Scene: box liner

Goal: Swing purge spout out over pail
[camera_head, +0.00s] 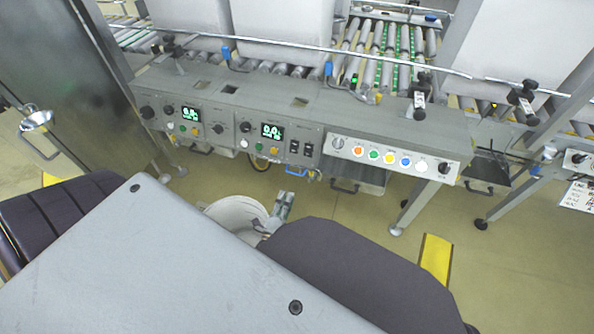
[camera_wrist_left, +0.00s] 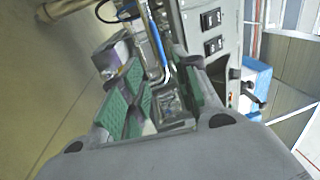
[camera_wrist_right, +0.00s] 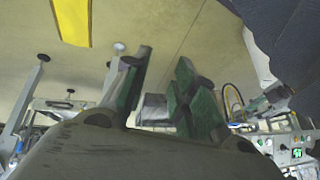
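A blue-gripped bar (camera_head: 295,171) hangs under the second control panel, above my left gripper (camera_head: 284,205) in the head view. In the left wrist view the blue bar (camera_wrist_left: 157,42) and bent steel tubing run down towards the gap between the green-padded fingers (camera_wrist_left: 160,95). Those fingers are apart, with metal parts showing behind the gap; I see no clear grip on anything.
The grey control bench (camera_head: 300,115) carries displays, knobs and a row of coloured buttons (camera_head: 390,157). Roller conveyors (camera_head: 395,50) run behind it. Bench legs and a yellow floor strip (camera_head: 436,257) are at the right.

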